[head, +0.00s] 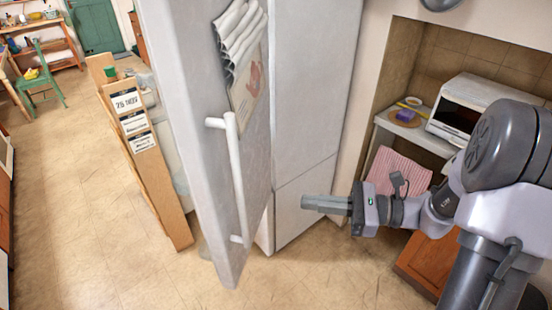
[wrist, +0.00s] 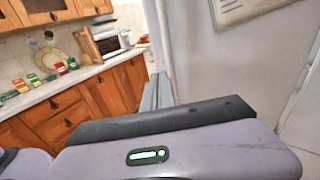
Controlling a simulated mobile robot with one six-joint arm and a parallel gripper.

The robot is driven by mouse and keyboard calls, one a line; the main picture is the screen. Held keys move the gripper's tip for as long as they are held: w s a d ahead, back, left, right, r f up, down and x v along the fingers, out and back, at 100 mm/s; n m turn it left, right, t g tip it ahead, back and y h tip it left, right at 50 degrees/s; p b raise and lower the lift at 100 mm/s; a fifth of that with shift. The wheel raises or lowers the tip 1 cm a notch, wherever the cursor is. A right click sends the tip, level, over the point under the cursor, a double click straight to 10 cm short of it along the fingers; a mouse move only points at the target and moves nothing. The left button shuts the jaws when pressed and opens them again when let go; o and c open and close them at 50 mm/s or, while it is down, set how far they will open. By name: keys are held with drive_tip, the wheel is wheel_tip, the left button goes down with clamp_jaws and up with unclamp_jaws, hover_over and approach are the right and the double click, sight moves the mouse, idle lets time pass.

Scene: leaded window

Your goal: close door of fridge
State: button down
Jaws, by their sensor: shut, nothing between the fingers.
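The fridge door (head: 205,130) is a tall pale grey panel that stands ajar in the head view, angled out from the fridge body (head: 310,100). Its white vertical handle (head: 238,175) is on the face toward me, below a hanging paper (head: 247,95). My gripper (head: 305,203) is shut and empty, pointing left, to the right of the handle and apart from it. In the wrist view my fingers (wrist: 158,92) are together, and a grey panel (wrist: 230,60) with a paper (wrist: 240,8) fills the right side. The fridge's inside is hidden.
A wooden board with signs (head: 145,155) stands left of the door. A counter niche on the right holds a white toaster oven (head: 480,108), with a striped towel (head: 398,170) below. Open tiled floor (head: 80,230) lies at the left. Wooden cabinets (wrist: 85,100) show in the wrist view.

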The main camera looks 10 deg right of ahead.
drive_tip(key=w+a+m+t+b, duration=0.1)
drive_tip(key=w+a, duration=0.5)
drive_tip(key=a, duration=0.6)
drive_tip(key=shift+f+b, duration=0.2)
drive_tip(key=shift+b, duration=0.7)
drive_tip(key=shift+a, duration=0.15)
